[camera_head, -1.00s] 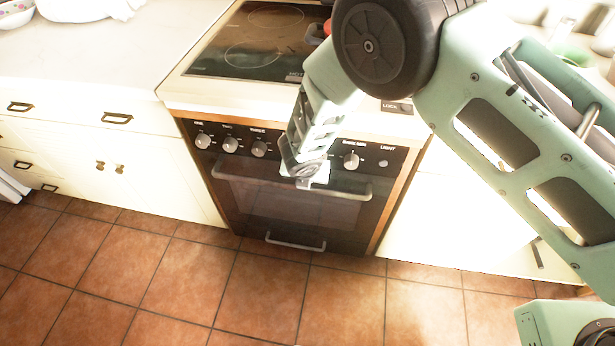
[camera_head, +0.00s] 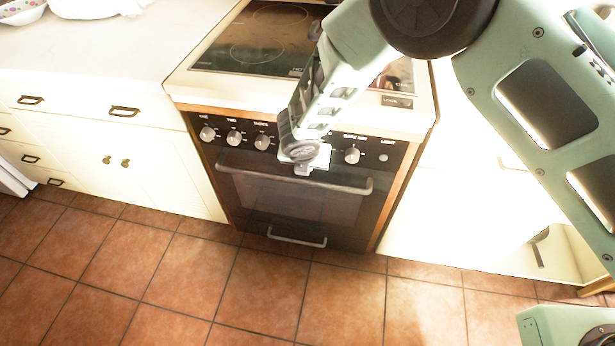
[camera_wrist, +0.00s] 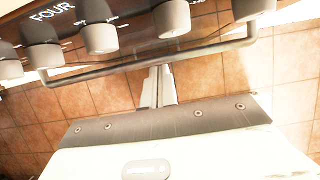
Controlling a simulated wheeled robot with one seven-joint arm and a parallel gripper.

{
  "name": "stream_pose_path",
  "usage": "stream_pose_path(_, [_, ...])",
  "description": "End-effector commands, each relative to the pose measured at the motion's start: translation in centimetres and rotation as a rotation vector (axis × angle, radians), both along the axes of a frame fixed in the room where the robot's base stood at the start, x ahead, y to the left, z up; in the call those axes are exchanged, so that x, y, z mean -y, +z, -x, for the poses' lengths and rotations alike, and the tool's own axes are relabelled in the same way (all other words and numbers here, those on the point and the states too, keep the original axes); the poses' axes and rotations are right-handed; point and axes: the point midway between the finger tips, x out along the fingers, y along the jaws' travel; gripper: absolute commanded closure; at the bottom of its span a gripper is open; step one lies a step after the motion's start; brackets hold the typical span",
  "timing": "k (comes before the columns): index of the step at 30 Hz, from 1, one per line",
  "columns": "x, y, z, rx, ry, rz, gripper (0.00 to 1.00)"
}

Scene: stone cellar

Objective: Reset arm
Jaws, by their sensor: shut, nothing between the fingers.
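My gripper (camera_head: 304,170) hangs in front of the oven (camera_head: 290,205), close to its control panel and handle bar. The arm above it is bent and reaches in from the right of the head view. In the wrist view my gripper (camera_wrist: 159,80) has its two fingers pressed together, with nothing between them. The fingertips are close to the oven's handle bar (camera_wrist: 105,69); I cannot tell whether they touch it.
The stove's glass cooktop (camera_head: 265,40) is behind the arm. Knobs (camera_wrist: 101,38) line the panel near the gripper. White drawers and cupboards (camera_head: 130,165) stand to the left, with a bowl (camera_head: 22,12) on the counter. The tiled floor (camera_head: 200,290) in front is clear.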

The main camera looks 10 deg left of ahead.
Motion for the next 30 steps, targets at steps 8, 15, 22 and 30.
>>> stream_pose_path(8, [0.2,3.7,-1.3,0.0,-0.003,0.0,1.0])
stream_pose_path(15, [0.2,4.2,-1.5,-0.001,-0.002,0.001,1.0])
stream_pose_path(22, [1.9,8.2,-0.1,-0.033,-0.218,-0.086,1.0])
stream_pose_path(30, [8.1,18.2,7.7,-0.144,-0.942,-0.315,1.0])
